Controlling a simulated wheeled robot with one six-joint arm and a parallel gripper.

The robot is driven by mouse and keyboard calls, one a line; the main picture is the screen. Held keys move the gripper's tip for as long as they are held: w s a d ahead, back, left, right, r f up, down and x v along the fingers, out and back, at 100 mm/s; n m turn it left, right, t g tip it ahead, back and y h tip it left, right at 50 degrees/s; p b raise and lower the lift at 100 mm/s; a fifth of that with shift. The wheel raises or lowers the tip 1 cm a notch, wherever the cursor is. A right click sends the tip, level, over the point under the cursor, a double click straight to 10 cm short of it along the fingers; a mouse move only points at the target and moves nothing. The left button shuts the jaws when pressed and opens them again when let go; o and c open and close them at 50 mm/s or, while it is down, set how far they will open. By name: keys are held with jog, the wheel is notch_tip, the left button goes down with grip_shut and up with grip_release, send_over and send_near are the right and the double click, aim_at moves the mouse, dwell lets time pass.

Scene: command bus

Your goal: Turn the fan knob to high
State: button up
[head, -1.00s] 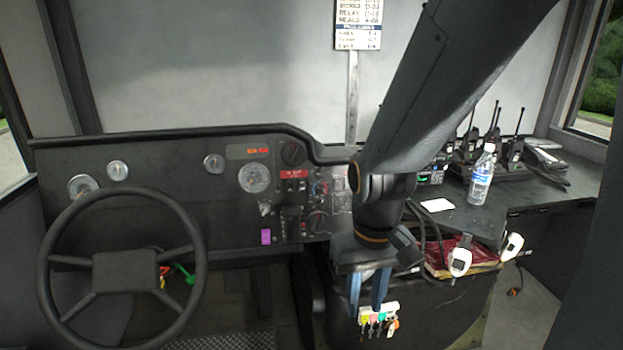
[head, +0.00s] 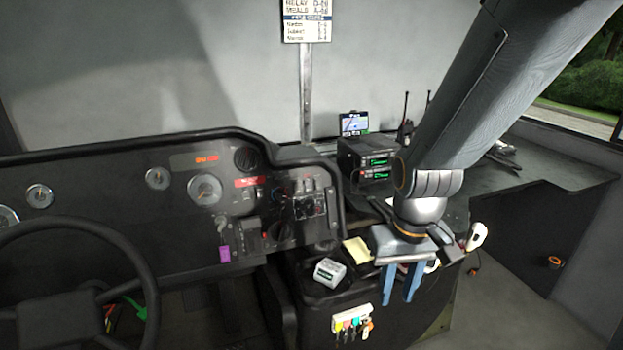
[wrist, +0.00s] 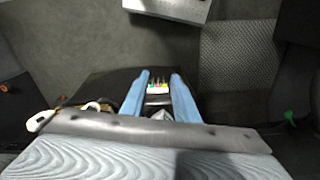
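The dashboard (head: 130,220) carries several dark round knobs right of its gauges. One is an upper knob (head: 246,158), and a lower knob (head: 279,231) sits beneath a small knob with red and blue marks (head: 279,196). The labels are too small to tell which is the fan knob or where it points. My gripper (head: 400,288) hangs to the right of and below these knobs, apart from the dashboard, in front of the side console. Its two blue fingers point down, open and empty. They also show in the wrist view (wrist: 160,78), where no knob shows.
The steering wheel (head: 90,290) is at the lower left. A small grey box (head: 330,272) and a yellow notepad (head: 357,250) lie on the console between my gripper and the knobs. A key rack (head: 352,321) hangs below. Radio units (head: 368,165) stand behind.

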jog(key=w+a+n+t+p, duration=0.1)
jog(key=w+n+t+p, duration=0.25)
jog(key=w, duration=1.05)
jog(key=n+t+y+p, duration=0.7)
jog(key=n+t+p, duration=0.3)
jog(key=n+p, duration=0.25)
send_near(280, 181)
jog(key=shift+p+x, duration=0.65)
jog(key=shift+x, duration=3.15)
grip_shut()
